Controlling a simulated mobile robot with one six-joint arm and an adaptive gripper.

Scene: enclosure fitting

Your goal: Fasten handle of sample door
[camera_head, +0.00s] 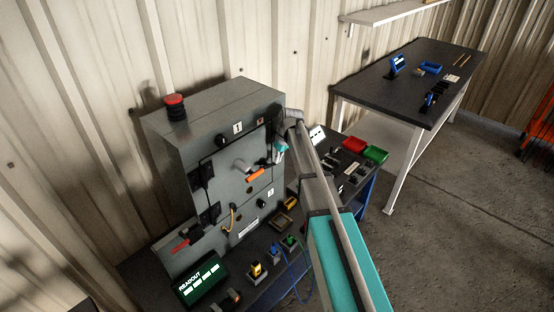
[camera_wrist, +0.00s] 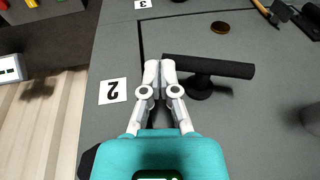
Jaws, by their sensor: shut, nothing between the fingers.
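A black bar handle (camera_wrist: 210,67) on a round post stands out from the grey door panel (camera_wrist: 120,60) in the wrist view. In the head view my gripper (camera_head: 281,146) is at the right of the front of the grey cabinet (camera_head: 185,150), and my arm hides part of that front. No marking names the sample door.
An orange-gripped lever (camera_head: 255,175) sticks out of the cabinet front, with a red lever (camera_head: 181,245) lower left. A red button (camera_head: 175,105) stands on top. Small parts, a red bin (camera_head: 354,145) and a green bin (camera_head: 375,154) occupy the bench. A second table (camera_head: 400,85) stands behind.

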